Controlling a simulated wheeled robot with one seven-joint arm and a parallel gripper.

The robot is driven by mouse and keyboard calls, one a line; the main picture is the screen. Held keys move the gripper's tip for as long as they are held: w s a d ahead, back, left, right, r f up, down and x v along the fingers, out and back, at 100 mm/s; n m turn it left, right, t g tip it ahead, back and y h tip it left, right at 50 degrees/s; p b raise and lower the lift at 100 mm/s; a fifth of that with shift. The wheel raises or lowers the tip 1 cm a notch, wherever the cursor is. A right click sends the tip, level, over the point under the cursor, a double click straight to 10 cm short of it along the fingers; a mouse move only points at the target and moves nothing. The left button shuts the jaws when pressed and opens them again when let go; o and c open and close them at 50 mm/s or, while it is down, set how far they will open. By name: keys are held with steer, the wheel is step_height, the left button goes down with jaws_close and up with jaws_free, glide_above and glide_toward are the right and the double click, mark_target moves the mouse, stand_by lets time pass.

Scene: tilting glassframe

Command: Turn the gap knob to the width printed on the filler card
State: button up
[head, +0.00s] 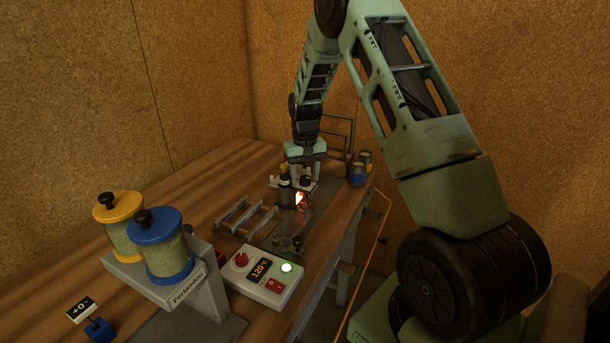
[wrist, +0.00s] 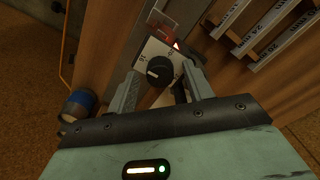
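A black knob (wrist: 160,70) with a white pointer mark sits on a pale plate with printed numbers; one near its left edge looks like 16. In the head view the knob (head: 305,181) is on a small device on the bench, beside an orange glow. My gripper (wrist: 160,74) points down at the knob, its two grey fingers apart on either side of it in the picture; I see no clear contact. In the head view my gripper (head: 304,164) is just above the device. I cannot make out a filler card with a width on it.
A rack of bars (head: 246,217), labelled in mm in the wrist view (wrist: 262,33), lies left of the device. A control box (head: 258,278) reads 120°.

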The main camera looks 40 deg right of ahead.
mark_target(305, 177)
steer(key=shift+r, duration=0.1)
step_height(305, 177, up, 17)
steer(key=b, duration=0.2)
steer(key=shift+b, duration=0.35)
steer(key=shift+a, duration=0.1)
stand_by(0.4)
